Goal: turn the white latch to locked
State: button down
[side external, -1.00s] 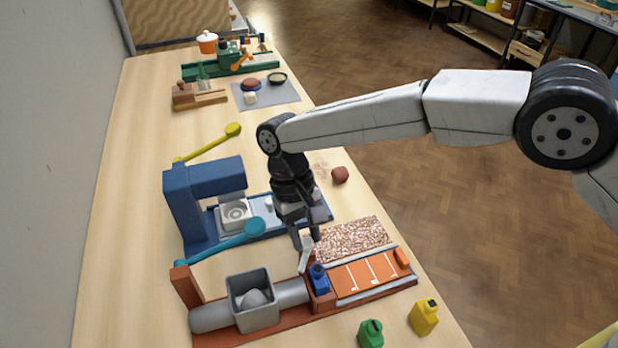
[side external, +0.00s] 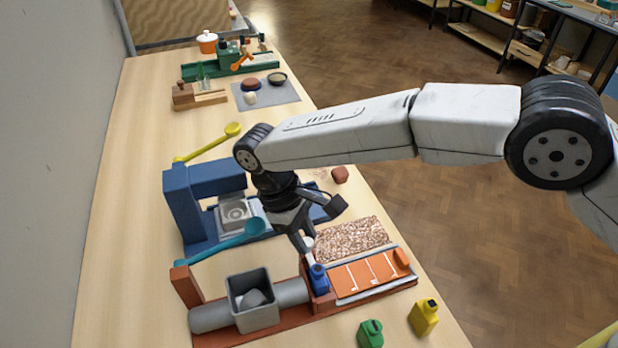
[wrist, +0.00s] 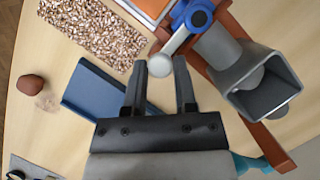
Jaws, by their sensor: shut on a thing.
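The white latch (wrist: 176,46) is a short white lever with a round knob, running from a blue hub (wrist: 193,14) on the red-brown pug mill base. In the wrist view its knob sits between the tips of my gripper (wrist: 163,68), which is shut on it. In the side view my gripper (side external: 306,250) reaches down onto the latch (side external: 309,251) beside the blue hub (side external: 319,277); the fingers partly hide the knob. The lever slants up and away from the hub there.
A grey hopper (side external: 252,298) and barrel stand left of the hub, an orange marked panel (side external: 366,274) right. A speckled slab (side external: 350,239) lies behind. A blue press (side external: 183,205) with a teal-handled lever (side external: 225,240) is near the arm. Green (side external: 370,333) and yellow (side external: 424,317) bottles stand in front.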

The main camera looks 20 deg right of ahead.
jog(key=shift+c, duration=2.1)
grip_release()
jog(key=shift+r, duration=0.1)
jog(key=v, duration=0.7)
jog(key=shift+r, duration=0.35)
jog(key=shift+w+a, duration=0.1)
